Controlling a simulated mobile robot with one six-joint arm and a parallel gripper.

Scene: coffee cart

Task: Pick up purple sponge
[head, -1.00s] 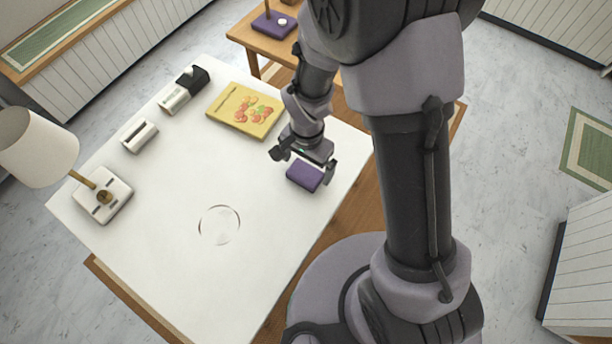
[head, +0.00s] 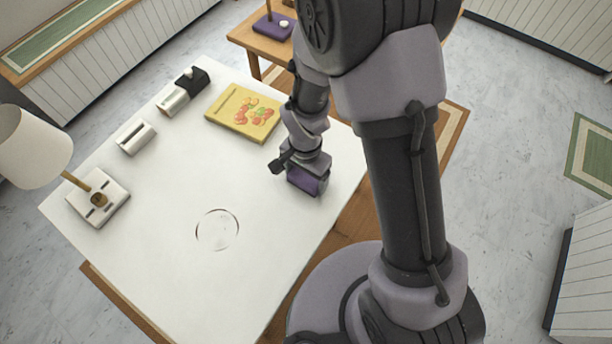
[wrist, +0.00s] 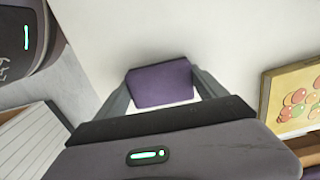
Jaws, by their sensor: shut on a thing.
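The purple sponge (head: 303,181) is at the right side of the white table in the head view, below my gripper. It also shows in the wrist view (wrist: 161,83), between the two fingers. My gripper (head: 302,180) is shut on the sponge, with a finger on each side of it. The gripper body hides the sponge's upper part in the head view. I cannot tell whether the sponge still touches the table.
A yellow book (head: 243,113) with a fruit picture lies behind my gripper. A lamp (head: 98,198), a white block (head: 136,137) and a black-and-white item (head: 182,92) stand at the left. A thin ring outline (head: 217,230) marks the table front. The middle is clear.

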